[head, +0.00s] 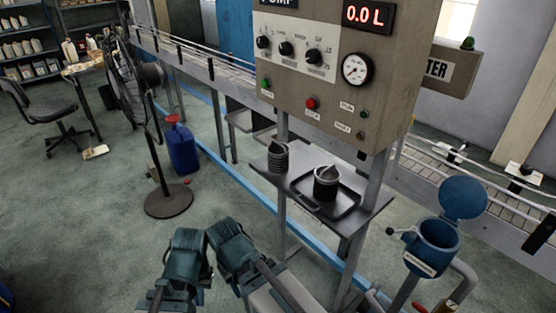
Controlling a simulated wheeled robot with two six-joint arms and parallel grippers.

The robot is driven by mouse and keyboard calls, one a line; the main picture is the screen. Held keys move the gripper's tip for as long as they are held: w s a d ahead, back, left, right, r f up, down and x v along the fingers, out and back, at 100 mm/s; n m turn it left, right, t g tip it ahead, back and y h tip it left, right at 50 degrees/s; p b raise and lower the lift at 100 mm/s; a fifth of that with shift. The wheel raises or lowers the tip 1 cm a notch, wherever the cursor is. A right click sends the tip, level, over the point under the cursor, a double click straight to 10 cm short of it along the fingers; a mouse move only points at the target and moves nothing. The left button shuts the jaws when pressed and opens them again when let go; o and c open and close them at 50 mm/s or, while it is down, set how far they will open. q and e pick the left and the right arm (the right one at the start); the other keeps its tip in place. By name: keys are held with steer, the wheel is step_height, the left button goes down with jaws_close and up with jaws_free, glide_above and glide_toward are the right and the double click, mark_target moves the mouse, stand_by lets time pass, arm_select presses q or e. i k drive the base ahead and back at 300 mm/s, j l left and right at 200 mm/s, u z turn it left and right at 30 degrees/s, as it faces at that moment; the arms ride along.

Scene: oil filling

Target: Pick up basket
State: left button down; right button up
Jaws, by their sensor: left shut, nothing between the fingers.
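In the head view, a dark ribbed cylinder with a raised handle (278,158) stands upright on the left part of the shelf under the pump panel; it looks like a basket. A second dark round container (326,184) with a handle or lid on top stands on a black tray (345,206) to its right; I cannot tell which one is the basket. My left gripper (187,250) is low in the picture, shut and empty, apart from the shelf. My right gripper (233,243) seems to be beside it; its fingers are not clear.
A blue housing (438,243) with its round lid raised stands to the right of the shelf. The pump panel (330,70) hangs over the shelf, with posts below. A fan (128,85) and a blue jug (182,150) stand on the floor at left. A conveyor runs behind.

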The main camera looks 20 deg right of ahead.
mark_target(278, 152)
steer(key=i+j+z, duration=0.45)
steer(key=i+j, duration=0.5)
steer(key=j, duration=0.1)
